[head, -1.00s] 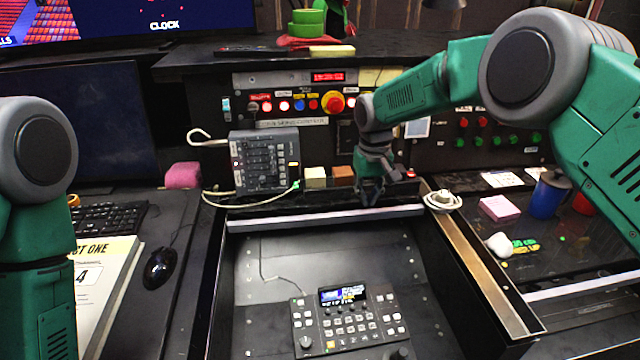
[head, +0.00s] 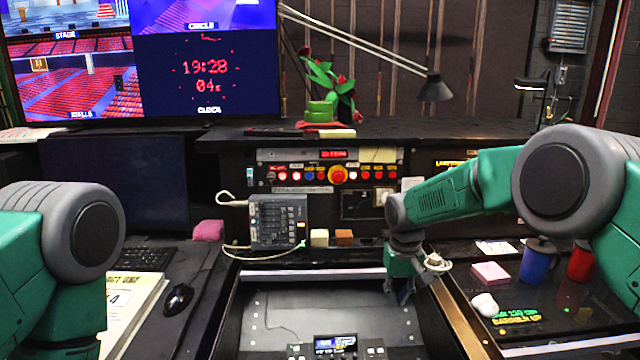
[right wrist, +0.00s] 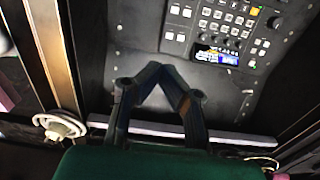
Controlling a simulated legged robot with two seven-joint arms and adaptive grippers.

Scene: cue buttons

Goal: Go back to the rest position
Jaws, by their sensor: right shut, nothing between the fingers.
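My right gripper (head: 401,292) hangs pointing down over the right part of the recessed desk well. It is shut and empty, and its fingertips also meet in the right wrist view (right wrist: 158,72). A control panel (head: 318,175) with lit buttons and a large red knob stands at the back, to the left of and beyond this gripper. A grey switch box (head: 277,222) stands below the panel. A small console with a screen (head: 335,344) lies in the well and shows larger in the right wrist view (right wrist: 222,40). My left arm shows at the left edge; its gripper is outside the view.
A white coiled cable (head: 436,263) lies beside my right gripper. A pink note block (head: 490,272), blue mug (head: 537,260) and red mug (head: 581,264) stand on the right desk. A mouse (head: 178,298) and keyboard lie left. A lamp (head: 434,88) hangs behind.

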